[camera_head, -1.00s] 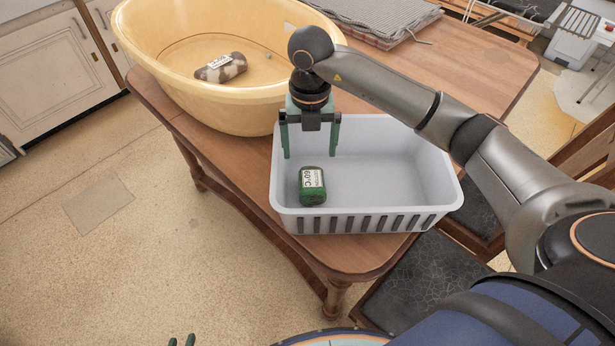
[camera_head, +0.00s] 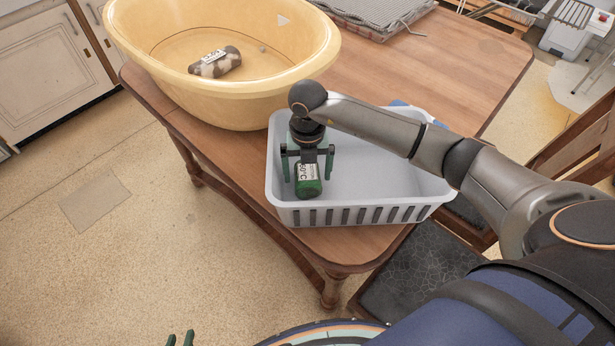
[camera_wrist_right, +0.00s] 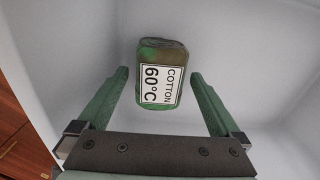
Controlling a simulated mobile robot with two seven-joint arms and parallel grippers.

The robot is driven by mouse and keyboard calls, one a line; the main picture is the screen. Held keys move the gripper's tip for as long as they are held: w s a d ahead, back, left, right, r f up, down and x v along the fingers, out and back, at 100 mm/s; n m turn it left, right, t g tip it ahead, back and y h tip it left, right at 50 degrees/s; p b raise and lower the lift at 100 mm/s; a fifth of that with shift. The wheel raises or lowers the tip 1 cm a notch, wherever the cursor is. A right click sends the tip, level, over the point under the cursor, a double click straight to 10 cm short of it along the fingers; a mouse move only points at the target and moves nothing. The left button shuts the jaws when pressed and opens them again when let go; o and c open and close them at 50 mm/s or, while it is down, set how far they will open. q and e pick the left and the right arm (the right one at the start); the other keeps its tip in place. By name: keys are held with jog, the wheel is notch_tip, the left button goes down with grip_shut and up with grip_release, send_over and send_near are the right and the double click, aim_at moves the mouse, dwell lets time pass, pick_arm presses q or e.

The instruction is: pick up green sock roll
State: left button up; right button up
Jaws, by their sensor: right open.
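The green sock roll (camera_head: 308,186) lies on the floor of the white basket (camera_head: 370,213), near its left end, with a white "COTTON 60°C" label facing up. My right gripper (camera_head: 307,174) is open and lowered into the basket above the roll. In the right wrist view the roll (camera_wrist_right: 162,72) shows between and a little beyond the two fingertips (camera_wrist_right: 158,75), with gaps on both sides. My left gripper (camera_head: 181,340) shows only as green fingertips at the bottom edge; whether it is open or shut is unclear.
A yellow tub (camera_head: 290,75) stands behind the basket and holds a brown and white sock roll (camera_head: 216,62). A grey mat (camera_head: 375,15) lies at the back of the wooden table (camera_head: 450,60). The basket walls rise close around my right gripper.

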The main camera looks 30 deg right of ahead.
jog(key=shift+c, duration=0.4)
jog(key=c, duration=1.2)
jog(key=shift+r, duration=0.15)
